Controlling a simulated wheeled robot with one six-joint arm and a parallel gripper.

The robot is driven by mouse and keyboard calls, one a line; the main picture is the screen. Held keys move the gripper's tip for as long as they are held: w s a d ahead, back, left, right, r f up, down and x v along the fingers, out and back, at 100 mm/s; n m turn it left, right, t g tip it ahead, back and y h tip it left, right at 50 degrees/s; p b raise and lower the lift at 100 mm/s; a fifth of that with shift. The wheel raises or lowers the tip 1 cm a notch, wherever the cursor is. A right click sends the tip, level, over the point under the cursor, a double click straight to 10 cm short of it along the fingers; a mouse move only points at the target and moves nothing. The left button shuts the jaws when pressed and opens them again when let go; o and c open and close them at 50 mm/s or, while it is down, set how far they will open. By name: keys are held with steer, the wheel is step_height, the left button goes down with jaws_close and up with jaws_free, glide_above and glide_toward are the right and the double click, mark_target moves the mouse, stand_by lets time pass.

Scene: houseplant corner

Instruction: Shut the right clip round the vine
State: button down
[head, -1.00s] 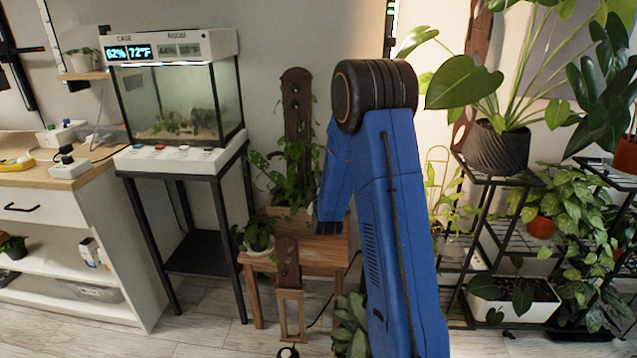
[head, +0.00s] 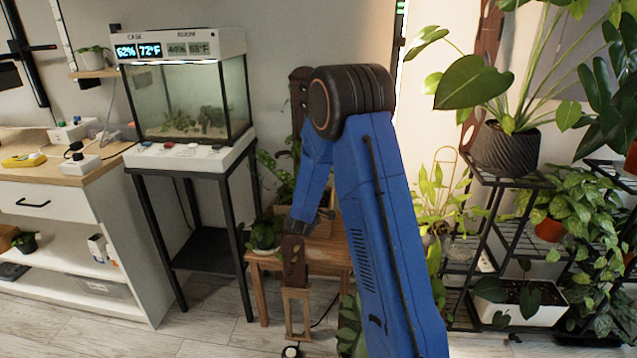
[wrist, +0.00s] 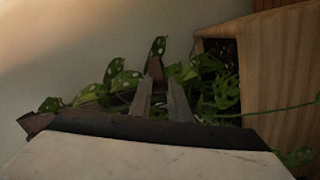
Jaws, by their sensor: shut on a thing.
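My gripper shows in the wrist view (wrist: 162,84), its two grey fingers close together and shut on a small brown piece (wrist: 155,68) at their tips. The piece looks like a clip; which clip is not clear. Spotted leaves of the vine (wrist: 122,78) surround the fingertips, and a thin green stem runs off to the right. I cannot tell whether the clip is closed round a stem. In the head view my blue arm hides most of the vine (head: 283,178) and the dark trellis board (head: 299,92) behind it.
A wooden planter wall (wrist: 285,75) stands right of the fingers. In the head view a wooden bench (head: 325,256) stands under the plant, with a small potted plant (head: 265,235) on its left. A glass case (head: 190,105) is left; a plant rack (head: 510,230) is right.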

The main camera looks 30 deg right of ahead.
steer(key=c, duration=1.7)
jaws_free()
steer(key=shift+o, duration=0.2)
steer(key=v, duration=1.7)
steer(key=shift+s+a, duration=0.2)
steer(key=shift+f, duration=0.1)
steer(key=shift+c, duration=0.3)
